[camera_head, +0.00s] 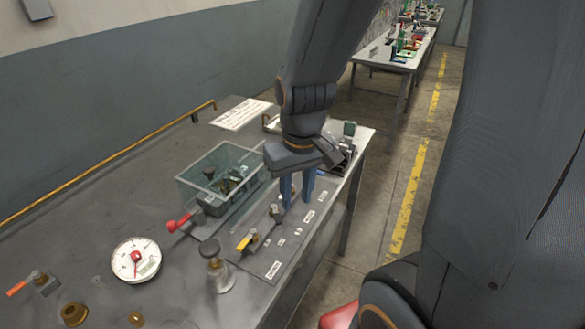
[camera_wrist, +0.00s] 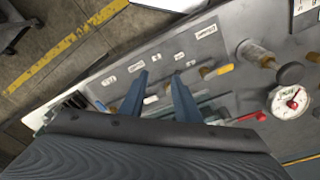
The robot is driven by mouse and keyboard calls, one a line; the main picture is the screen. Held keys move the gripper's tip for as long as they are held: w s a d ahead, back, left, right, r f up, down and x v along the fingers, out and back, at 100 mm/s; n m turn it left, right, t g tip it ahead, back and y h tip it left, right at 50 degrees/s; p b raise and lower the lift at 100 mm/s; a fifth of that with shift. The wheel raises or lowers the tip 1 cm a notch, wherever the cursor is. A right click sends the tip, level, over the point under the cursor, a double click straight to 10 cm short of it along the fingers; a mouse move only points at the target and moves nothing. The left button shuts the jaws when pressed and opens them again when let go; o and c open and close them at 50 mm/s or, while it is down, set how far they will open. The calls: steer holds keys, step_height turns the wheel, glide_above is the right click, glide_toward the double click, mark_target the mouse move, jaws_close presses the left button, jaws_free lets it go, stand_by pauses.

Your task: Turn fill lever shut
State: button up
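A labelled valve panel (camera_head: 262,262) lies along the table's front edge. A yellow-handled lever on a brass valve (camera_head: 246,241) sits at its near end; it also shows in the wrist view (camera_wrist: 218,71). Another brass valve (camera_head: 276,212) stands farther along, close to my gripper. The labels are too small to read, so I cannot tell which lever is the fill lever. My gripper (camera_head: 296,201) points down over the panel's far part, its two blue fingers apart. In the wrist view my gripper (camera_wrist: 159,82) shows a gap between the fingertips, with nothing clearly held.
A clear-walled box (camera_head: 222,172) stands behind the panel, with a red-handled lever (camera_head: 180,221) beside it. A round white gauge (camera_head: 136,260) and a dark-knobbed post (camera_head: 216,267) stand to the left. An orange-handled valve (camera_head: 35,281) is far left. The floor aisle is at right.

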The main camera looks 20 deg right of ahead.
steer(key=w+d+r+n+g, duration=0.15)
steer(key=w+d+n, duration=0.55)
steer(key=w+d, duration=0.7)
steer(key=shift+w+a+f+p, duration=0.15)
steer(key=shift+f+p, duration=0.1)
steer(key=shift+f, duration=1)
steer(key=shift+w+a+f+p, duration=0.1)
steer(key=shift+f+p, duration=0.15)
steer(key=shift+f, duration=1.05)
steer(key=shift+w+a+f+p, duration=0.15)
steer(key=shift+f+p, duration=0.1)
steer(key=shift+f, duration=1)
jaws_close()
